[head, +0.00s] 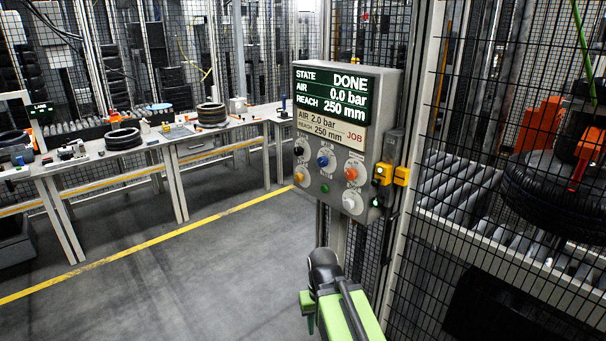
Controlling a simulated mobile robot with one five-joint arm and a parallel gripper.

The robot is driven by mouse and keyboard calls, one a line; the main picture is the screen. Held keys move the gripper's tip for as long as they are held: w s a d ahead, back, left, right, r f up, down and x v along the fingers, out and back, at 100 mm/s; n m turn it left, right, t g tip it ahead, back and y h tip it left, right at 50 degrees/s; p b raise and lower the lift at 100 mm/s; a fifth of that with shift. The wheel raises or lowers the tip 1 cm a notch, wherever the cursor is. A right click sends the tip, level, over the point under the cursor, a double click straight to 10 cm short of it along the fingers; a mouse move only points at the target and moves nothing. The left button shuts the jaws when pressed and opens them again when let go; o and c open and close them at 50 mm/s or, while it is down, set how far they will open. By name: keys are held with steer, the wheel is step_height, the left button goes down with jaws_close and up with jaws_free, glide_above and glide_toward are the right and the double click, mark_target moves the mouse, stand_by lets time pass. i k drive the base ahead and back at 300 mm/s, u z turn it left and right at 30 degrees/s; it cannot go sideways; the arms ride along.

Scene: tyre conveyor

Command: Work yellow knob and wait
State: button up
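The yellow knob (299,177) is at the lower left of the grey control panel (310,205) in the head view. Black, blue, orange, green and white controls share the panel. Its screen (336,93) reads STATE DONE, AIR 0.0 bar, REACH 250 mm. A job plate (331,130) below reads AIR 2.0 bar, REACH 250 mm. My green arm rises from the bottom edge, with its dark end (322,263) below the panel and apart from the knob in the picture. I cannot make out the gripper's fingers or anything held.
Yellow boxes (401,176) are mounted at the panel's right side. A mesh fence (470,200) stands to the right, with a tyre (545,205) and rollers behind it. Workbenches (175,139) with tyres stand at the left. The floor between is clear, crossed by a yellow line.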

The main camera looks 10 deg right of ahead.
mark_target(298, 177)
steer(key=u, duration=0.4)
steer(key=i, duration=0.85)
steer(key=u, duration=0.7)
